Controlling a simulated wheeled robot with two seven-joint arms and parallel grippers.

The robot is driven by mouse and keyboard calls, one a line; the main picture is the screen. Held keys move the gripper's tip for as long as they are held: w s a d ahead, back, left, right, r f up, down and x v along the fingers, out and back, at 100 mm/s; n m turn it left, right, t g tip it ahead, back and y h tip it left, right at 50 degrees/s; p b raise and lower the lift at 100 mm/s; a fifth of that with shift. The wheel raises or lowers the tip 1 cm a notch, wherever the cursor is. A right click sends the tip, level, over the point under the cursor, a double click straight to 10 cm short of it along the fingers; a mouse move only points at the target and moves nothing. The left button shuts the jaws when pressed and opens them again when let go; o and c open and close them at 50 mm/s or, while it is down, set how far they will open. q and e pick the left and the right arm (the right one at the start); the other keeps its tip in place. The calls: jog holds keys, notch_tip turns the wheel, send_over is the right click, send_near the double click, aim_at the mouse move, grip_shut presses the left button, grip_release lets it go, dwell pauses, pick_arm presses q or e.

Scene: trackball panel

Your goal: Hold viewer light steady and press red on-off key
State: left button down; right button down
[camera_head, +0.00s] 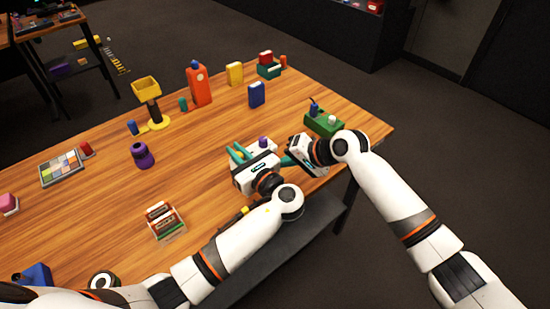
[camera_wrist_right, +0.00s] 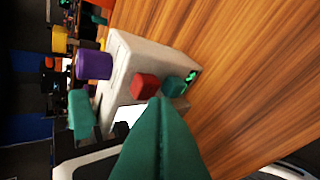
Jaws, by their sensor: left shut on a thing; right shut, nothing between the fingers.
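The viewer light is a pale box (camera_wrist_right: 150,58) with a purple knob (camera_wrist_right: 93,65), a red key (camera_wrist_right: 144,86) and a teal key (camera_wrist_right: 172,86). In the head view the box (camera_head: 270,147) is near the table's front right edge, partly hidden by my left gripper. My left gripper (camera_head: 238,152) is shut on the box; one teal finger (camera_wrist_right: 80,115) shows beside it in the wrist view. My right gripper (camera_head: 286,161) is shut and empty. In the wrist view its fingertips (camera_wrist_right: 160,100) are close to the red and teal keys; I cannot tell whether they touch.
A green box (camera_head: 322,123) with knobs stands right of the viewer light. An orange bottle (camera_head: 198,85), a blue box (camera_head: 256,95) and a yellow stand (camera_head: 153,105) are farther back. A card tray (camera_head: 166,222) and a purple jar (camera_head: 142,156) are to the left. Bare wood lies between them.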

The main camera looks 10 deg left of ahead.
jog(key=shift+s+d, duration=0.25)
jog(key=shift+d, duration=0.1)
jog(key=shift+s+d, duration=0.75)
jog(key=shift+d, duration=0.3)
jog(key=shift+s+d, duration=0.7)
jog(key=shift+d, duration=0.3)
jog(key=a+r+v, duration=0.1)
jog(key=v, duration=0.9)
jog(key=shift+a+r, duration=0.3)
jog(key=shift+r, duration=0.05)
jog(key=shift+w, duration=0.15)
pick_arm(q)
jog(key=c, duration=1.3)
grip_release()
jog(key=shift+c, duration=0.2)
jog(key=shift+d, duration=0.1)
